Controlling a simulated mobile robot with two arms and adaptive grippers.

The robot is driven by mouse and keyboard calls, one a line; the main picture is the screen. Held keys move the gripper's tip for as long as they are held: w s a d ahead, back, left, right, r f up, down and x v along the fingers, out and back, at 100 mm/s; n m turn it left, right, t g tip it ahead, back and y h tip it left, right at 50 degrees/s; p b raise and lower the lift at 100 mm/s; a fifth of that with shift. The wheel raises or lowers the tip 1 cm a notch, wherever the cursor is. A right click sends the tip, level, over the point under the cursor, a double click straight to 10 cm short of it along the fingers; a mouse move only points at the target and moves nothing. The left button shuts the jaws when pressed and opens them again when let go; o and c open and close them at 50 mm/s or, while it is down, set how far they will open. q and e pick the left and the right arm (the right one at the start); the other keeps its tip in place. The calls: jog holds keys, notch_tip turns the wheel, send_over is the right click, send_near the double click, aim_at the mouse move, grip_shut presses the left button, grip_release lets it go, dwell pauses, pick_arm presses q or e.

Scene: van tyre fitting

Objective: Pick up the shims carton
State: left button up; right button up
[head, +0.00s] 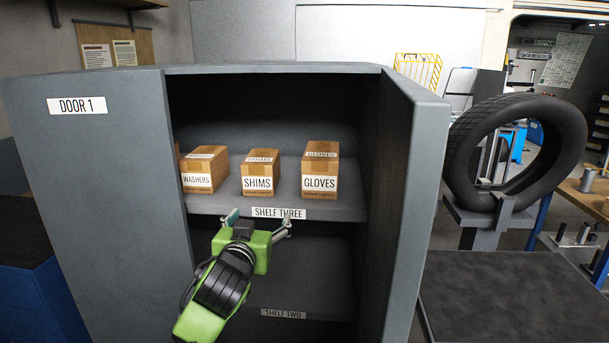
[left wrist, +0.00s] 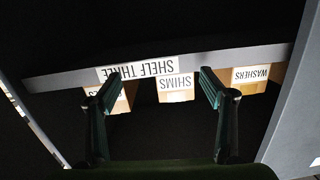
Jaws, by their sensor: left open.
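The shims carton (head: 259,172) is a small brown box with a white SHIMS label. It stands on shelf three (head: 346,207) in the cabinet, between the washers carton (head: 202,169) and the gloves carton (head: 320,168). My left gripper (head: 258,221) is open and empty in front of the shelf edge, just below the shims carton and apart from it. In the left wrist view the picture is upside down. There the shims carton (left wrist: 176,90) appears between the spread fingers (left wrist: 160,84), partly hidden by the shelf edge. My right gripper is not seen.
The cabinet's DOOR 1 (head: 108,170) stands open at the left, and another door panel (head: 415,200) stands open at the right. Shelf two (head: 300,298) below looks empty where visible. A tyre (head: 515,150) stands on a machine at the right.

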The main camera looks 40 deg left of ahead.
pick_arm(q)
jog(key=n+y, duration=0.1)
send_near(259, 178)
jog(key=shift+t, duration=0.4)
jog(key=x, duration=0.3)
jog(key=p+x, duration=0.1)
jog(key=x, duration=0.2)
jog(key=p+x, duration=0.1)
jog(key=x, duration=0.2)
jog(key=shift+a+f, duration=0.15)
jog(key=shift+f, duration=0.2)
jog(key=p+x, duration=0.1)
jog(key=x, duration=0.1)
jog(key=p+x, duration=0.1)
jog(key=x, duration=0.2)
jog(key=shift+s+a+r+p, duration=0.15)
jog(key=shift+a+r+p, duration=0.1)
jog(key=shift+p, duration=0.15)
jog(key=shift+w+a+f, duration=0.1)
jog(key=shift+w+f, duration=0.1)
jog(key=shift+w, duration=0.05)
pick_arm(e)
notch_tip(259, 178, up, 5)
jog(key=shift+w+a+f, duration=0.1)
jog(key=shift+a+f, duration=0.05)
pick_arm(q)
jog(key=shift+c, duration=0.4)
jog(key=shift+s, duration=0.1)
jog(key=c, duration=1.9)
jog(key=shift+r, duration=0.2)
